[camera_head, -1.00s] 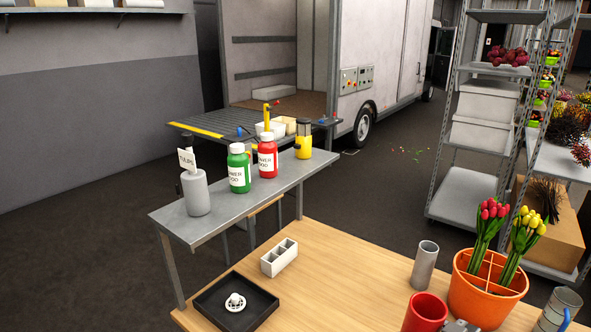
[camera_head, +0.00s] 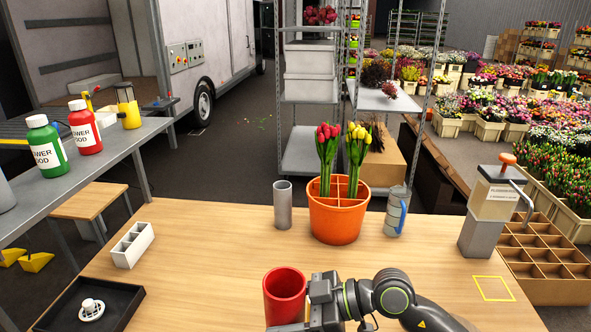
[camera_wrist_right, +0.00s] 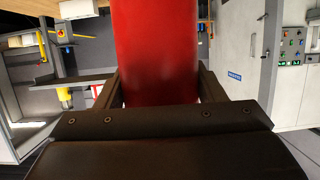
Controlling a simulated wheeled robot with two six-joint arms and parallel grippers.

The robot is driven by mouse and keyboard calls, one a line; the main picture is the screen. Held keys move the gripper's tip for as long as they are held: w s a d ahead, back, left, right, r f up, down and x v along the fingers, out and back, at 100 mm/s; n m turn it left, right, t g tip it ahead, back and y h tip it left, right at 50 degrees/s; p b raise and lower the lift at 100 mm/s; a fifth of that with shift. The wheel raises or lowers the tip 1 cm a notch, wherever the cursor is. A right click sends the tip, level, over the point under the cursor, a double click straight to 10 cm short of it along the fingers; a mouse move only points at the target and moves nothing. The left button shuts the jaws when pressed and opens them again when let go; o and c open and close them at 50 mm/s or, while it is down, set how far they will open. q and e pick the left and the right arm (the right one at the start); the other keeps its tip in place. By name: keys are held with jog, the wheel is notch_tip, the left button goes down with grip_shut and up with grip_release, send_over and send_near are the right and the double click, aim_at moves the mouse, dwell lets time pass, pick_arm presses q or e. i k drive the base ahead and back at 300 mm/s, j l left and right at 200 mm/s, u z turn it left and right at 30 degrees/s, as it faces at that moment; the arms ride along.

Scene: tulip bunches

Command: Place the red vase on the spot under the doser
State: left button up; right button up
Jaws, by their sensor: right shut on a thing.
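The red vase (camera_head: 285,293) is upright at the bottom middle of the head view, with its open top showing. My right gripper (camera_head: 296,326) is shut on it from the right, low on its side. In the right wrist view the red vase (camera_wrist_right: 155,45) fills the space between the two fingers. I cannot tell whether its base, cut off in the head view, touches the table. The doser (camera_head: 489,208), grey with an orange top and a bent spout, stands at the right. The spot, a yellow square outline (camera_head: 493,289), is bare on the table in front of it. My left gripper is not in view.
On the wooden table (camera_head: 200,265), an orange pot (camera_head: 335,221) holds red and yellow tulips. A black tray (camera_head: 62,312) and a white divided holder (camera_head: 133,245) are left. Table between vase and spot is clear behind my arm.

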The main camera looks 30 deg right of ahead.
aim_at(493, 288)
jog(key=l+z, duration=0.35)
jog(key=l, duration=0.15)
jog(key=l+z, duration=0.4)
jog(key=l, duration=0.7)
jog(key=i+j+z, duration=0.1)
jog(key=z, duration=0.25)
